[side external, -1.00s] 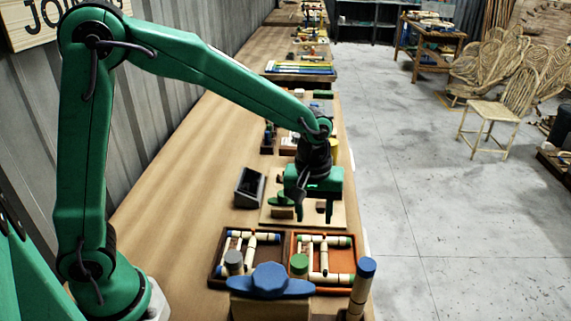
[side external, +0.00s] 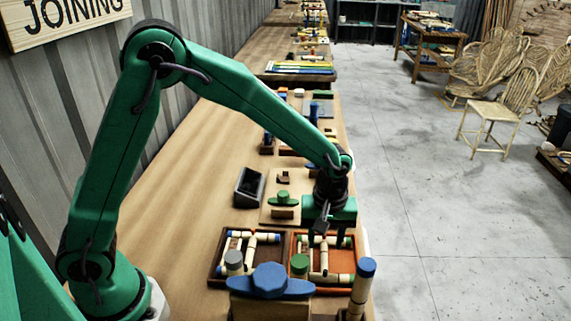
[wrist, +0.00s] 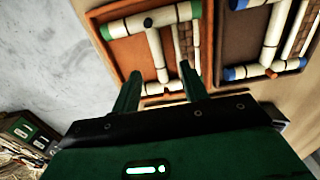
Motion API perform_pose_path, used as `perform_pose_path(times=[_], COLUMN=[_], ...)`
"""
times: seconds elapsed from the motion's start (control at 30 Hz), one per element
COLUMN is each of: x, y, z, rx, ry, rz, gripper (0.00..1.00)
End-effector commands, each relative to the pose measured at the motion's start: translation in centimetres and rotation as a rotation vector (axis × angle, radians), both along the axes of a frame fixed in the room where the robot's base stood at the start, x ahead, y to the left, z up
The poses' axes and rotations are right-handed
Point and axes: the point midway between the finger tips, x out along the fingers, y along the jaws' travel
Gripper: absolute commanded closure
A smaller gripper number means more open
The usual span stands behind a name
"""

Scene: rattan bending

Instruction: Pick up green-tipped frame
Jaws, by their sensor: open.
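The green-tipped frame, made of cream tubes with green ends, lies in the orange-floored tray (side external: 291,271) at the front right of the bench in the side view. In the wrist view the frame (wrist: 155,45) shows a cross tube with green ends and a stem towards my gripper. My gripper (side external: 326,238) is open and empty, pointing down over the far side of this tray. In the wrist view my fingers (wrist: 160,76) are apart, at the near end of the frame. I cannot tell the height left between fingertips and frame.
A dark-floored tray (side external: 210,275) with a blue-tipped frame (side external: 252,238) adjoins on the left. In front stand a blue-knobbed fixture (side external: 270,280) and an upright blue-capped tube (side external: 362,285). A black bin (side external: 249,187) and a wooden board with a green clamp (side external: 283,198) lie behind.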

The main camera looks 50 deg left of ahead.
Motion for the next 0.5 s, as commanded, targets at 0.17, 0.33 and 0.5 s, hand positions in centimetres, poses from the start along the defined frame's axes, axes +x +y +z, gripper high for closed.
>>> perform_pose_path(times=[0.17, 0.33, 0.5], x=[0.0, 0.1, 0.2], y=[0.0, 0.0, 0.0], z=[-0.2, -1.4, -3.3], rx=[0.0, 0.001, 0.001], ry=[0.0, 0.003, 0.003], rz=[0.0, 0.0, 0.0], gripper=[0.56, 0.56, 0.56])
